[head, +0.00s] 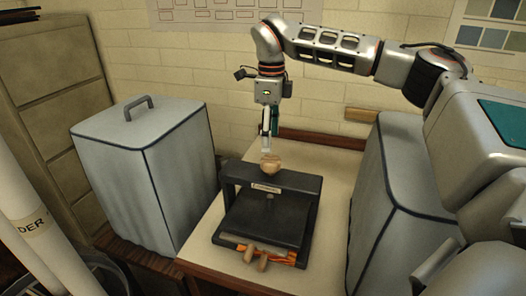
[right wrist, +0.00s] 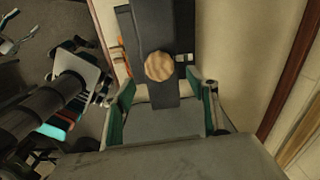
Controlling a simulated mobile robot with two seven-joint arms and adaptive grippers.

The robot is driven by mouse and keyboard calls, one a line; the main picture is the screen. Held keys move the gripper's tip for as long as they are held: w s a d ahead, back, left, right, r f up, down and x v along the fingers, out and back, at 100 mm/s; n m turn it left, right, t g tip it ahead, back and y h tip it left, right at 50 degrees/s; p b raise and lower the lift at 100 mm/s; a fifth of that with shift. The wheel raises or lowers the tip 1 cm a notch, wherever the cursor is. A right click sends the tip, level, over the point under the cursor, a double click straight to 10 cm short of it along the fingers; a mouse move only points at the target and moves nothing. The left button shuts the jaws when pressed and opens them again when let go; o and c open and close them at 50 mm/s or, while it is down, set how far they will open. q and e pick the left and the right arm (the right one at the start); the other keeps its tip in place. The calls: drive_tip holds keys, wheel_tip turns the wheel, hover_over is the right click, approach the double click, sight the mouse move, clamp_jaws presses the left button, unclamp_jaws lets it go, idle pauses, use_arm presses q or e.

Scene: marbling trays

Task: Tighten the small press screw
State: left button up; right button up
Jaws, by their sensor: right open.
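The small press (head: 302,200) is a dark frame with a crossbar on the table, seen in the head view. Its screw has a round wooden knob (head: 270,164) on top of the crossbar; the knob also shows from above in the right wrist view (right wrist: 160,66). My right gripper (head: 268,146) points down just above the knob. In the right wrist view its green-lined fingers stand wide apart with nothing between them, and the knob lies just beyond the fingertips. I cannot see my left gripper.
Wooden-handled tools (head: 250,252) lie at the press's front edge. A grey covered box with a handle (head: 143,165) stands to the left, and another grey covered block (head: 385,205) stands to the right. Bare table (head: 335,185) shows right of the press. A wall is behind.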

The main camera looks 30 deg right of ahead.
sight(271, 158)
drive_tip(key=shift+s+f, duration=0.15)
drive_tip(key=shift+f, duration=3.55)
drive_tip(key=c, duration=1.1)
